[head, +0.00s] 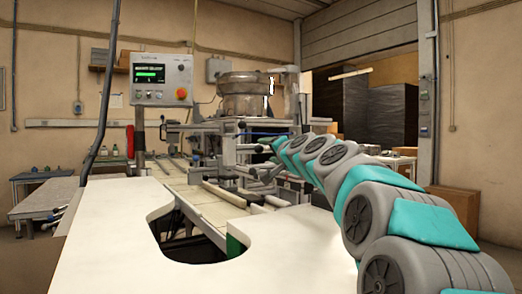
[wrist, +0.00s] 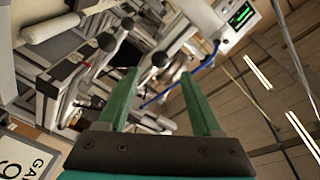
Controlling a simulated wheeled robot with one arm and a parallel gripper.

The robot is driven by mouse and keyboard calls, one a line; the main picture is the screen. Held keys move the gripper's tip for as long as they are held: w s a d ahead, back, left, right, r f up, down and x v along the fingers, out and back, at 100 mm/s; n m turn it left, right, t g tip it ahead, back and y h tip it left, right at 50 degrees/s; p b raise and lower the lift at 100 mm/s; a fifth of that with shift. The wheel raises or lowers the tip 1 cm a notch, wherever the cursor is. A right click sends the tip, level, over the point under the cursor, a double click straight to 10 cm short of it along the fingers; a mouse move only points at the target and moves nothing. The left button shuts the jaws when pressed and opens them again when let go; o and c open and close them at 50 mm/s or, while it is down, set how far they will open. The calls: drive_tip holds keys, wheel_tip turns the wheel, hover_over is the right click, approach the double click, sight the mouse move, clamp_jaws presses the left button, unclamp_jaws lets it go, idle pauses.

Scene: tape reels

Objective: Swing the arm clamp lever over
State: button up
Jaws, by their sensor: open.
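My gripper (wrist: 157,76) shows in the wrist view as two green fingers spread apart, with nothing held between them. Beyond the fingertips is a dark ball knob (wrist: 160,59) on a lever arm. It appears between the fingers, but I cannot tell how far beyond them it is. Two more dark knobs, an upper one (wrist: 128,23) and a left one (wrist: 107,42), sit on metal arms nearby. I cannot tell which knob belongs to the arm clamp lever. In the head view my arm reaches to the machine (head: 240,150); the lever is too small to make out there.
A control panel (head: 161,80) with a green screen stands left of the machine. A metal bowl (head: 244,92) sits on top. A pale worktop (head: 110,225) with a cutout lies in front. In the wrist view, a white roll (wrist: 50,27) and a numbered sign (wrist: 20,155) are at left.

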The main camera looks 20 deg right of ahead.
sight(261, 150)
drive_tip(key=shift+w+p, duration=0.55)
drive_tip(key=shift+w, duration=2.35)
drive_tip(key=shift+c, duration=0.4)
clamp_jaws()
drive_tip(key=shift+f, duration=0.1)
